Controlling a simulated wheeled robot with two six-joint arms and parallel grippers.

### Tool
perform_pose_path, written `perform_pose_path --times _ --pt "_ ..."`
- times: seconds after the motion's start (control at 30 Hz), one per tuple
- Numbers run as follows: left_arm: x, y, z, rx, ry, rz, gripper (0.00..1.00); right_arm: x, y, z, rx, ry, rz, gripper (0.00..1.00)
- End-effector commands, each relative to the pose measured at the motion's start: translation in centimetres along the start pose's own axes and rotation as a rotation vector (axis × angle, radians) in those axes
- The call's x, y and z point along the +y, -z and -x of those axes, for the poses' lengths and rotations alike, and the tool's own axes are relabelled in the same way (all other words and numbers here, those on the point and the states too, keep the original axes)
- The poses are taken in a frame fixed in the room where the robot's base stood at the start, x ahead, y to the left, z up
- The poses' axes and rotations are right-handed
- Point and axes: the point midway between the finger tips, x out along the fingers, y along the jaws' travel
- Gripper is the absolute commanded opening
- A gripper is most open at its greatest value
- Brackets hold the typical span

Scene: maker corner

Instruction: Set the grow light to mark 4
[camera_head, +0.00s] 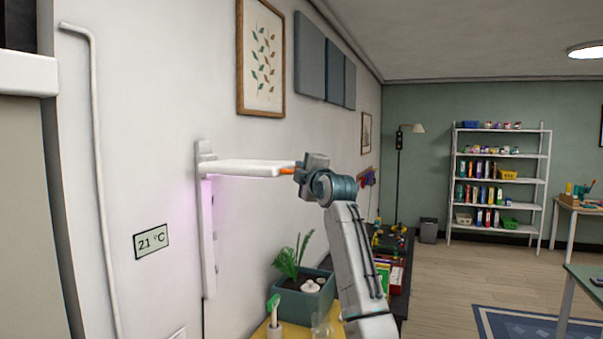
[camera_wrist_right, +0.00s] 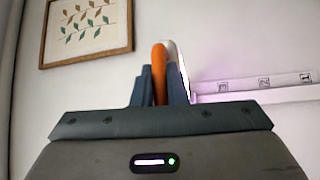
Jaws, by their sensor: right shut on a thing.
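The grow light (camera_head: 245,168) is a white flat bar standing out level from a white upright rail (camera_head: 208,245) on the left wall. It sits near the top of the rail, and a purple glow shows on the wall beneath it. Its orange handle (camera_head: 287,171) is at the outer end. My right gripper (camera_head: 298,174) is shut on this handle; in the wrist view the orange handle (camera_wrist_right: 160,72) stands between the two dark fingers. The rail (camera_wrist_right: 265,88) also shows there with small square marks, too small to read surely. My left gripper is out of view.
Below the light stand a teal planter (camera_head: 303,295) with a green plant and a small green-topped tool (camera_head: 273,310) on a yellow surface. A temperature display (camera_head: 151,241) and a framed leaf picture (camera_head: 261,58) hang on the wall. Open floor lies to the right.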

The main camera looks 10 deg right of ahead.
Motion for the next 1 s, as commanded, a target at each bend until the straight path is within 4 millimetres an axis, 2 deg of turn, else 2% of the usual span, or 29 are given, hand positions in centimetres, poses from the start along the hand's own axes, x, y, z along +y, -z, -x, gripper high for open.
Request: perform_pose_path --times 0.03,0.1,0.13,0.17,0.2,0.67,0.77,1.0 --pt "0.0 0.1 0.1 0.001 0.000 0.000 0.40 0.8 0.1 0.1 0.001 -0.015 0.001 0.00" --pt "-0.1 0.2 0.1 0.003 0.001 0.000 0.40 0.9 0.1 0.1 0.001 -0.016 0.001 0.00" --pt "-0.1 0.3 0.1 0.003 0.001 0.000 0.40 0.9 0.1 0.1 0.001 -0.017 0.001 0.14" --pt "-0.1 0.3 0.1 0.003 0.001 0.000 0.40 1.0 0.1 0.1 0.001 -0.018 0.001 0.20" --pt "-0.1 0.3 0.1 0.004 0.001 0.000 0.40 1.0 0.1 0.1 0.001 -0.018 0.001 0.22" --pt "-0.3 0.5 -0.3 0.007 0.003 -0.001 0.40 0.4 0.0 0.5 0.001 -0.011 0.001 0.22" --pt "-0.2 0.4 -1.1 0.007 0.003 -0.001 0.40 0.2 0.0 1.5 0.000 -0.012 0.002 0.22" --pt "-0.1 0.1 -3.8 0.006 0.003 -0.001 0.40 -0.1 -0.1 5.9 -0.001 -0.014 0.003 0.22"
